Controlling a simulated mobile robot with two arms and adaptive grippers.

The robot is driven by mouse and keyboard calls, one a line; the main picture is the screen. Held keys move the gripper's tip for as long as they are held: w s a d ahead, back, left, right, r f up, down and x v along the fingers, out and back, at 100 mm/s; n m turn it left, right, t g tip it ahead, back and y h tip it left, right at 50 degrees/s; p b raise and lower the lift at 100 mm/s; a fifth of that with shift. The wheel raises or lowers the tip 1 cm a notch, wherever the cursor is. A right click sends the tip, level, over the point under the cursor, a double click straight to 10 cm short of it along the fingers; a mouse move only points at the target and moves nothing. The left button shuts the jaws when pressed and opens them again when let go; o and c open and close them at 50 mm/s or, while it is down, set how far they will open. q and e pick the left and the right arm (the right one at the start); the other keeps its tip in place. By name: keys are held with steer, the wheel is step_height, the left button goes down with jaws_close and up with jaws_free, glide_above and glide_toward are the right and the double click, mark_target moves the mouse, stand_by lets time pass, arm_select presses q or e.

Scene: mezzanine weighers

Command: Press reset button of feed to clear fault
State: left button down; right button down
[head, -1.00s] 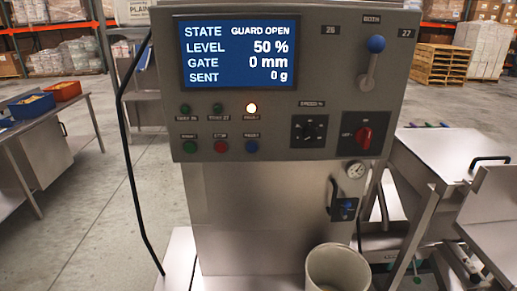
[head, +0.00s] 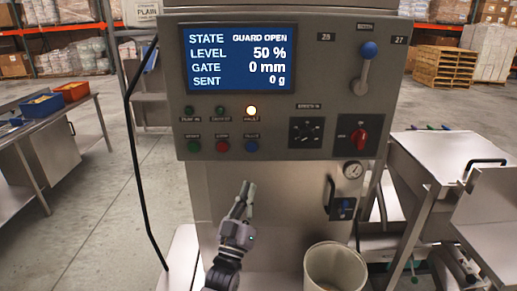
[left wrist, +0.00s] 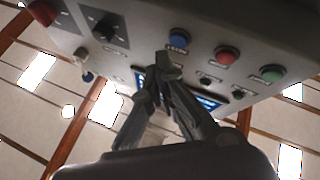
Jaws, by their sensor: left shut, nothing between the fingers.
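The grey control panel (head: 290,85) has a screen (head: 238,56) reading STATE GUARD OPEN, LEVEL 50 %, GATE 0 mm, SENT 0 g. Below it a green button (head: 193,146), a red button (head: 222,146) and a blue button (head: 252,146) sit in a row; their labels are blurred. In the left wrist view the fingertips (left wrist: 167,62) show just below the blue button (left wrist: 179,37). My right gripper is out of view.
A blue-knobbed lever (head: 367,50), a black dial (head: 306,131) and a red rotary switch (head: 360,134) are also on the panel. A pale bucket (head: 318,262) stands at its foot. A black cable (head: 137,170) hangs on the left. Steel tables flank the machine.

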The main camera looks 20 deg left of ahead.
mark_target(252, 147)
arm_select(q)
step_height(252, 147, up, 7)
steer(key=s+t, duration=0.1)
steer(key=t, duration=0.1)
steer(key=shift+s+d+r+n, duration=0.2)
steer(key=shift+s+n, duration=0.1)
steer(key=shift+s, duration=0.1)
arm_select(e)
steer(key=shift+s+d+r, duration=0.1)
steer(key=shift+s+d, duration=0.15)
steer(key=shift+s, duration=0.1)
arm_select(q)
steer(key=shift+w, duration=0.1)
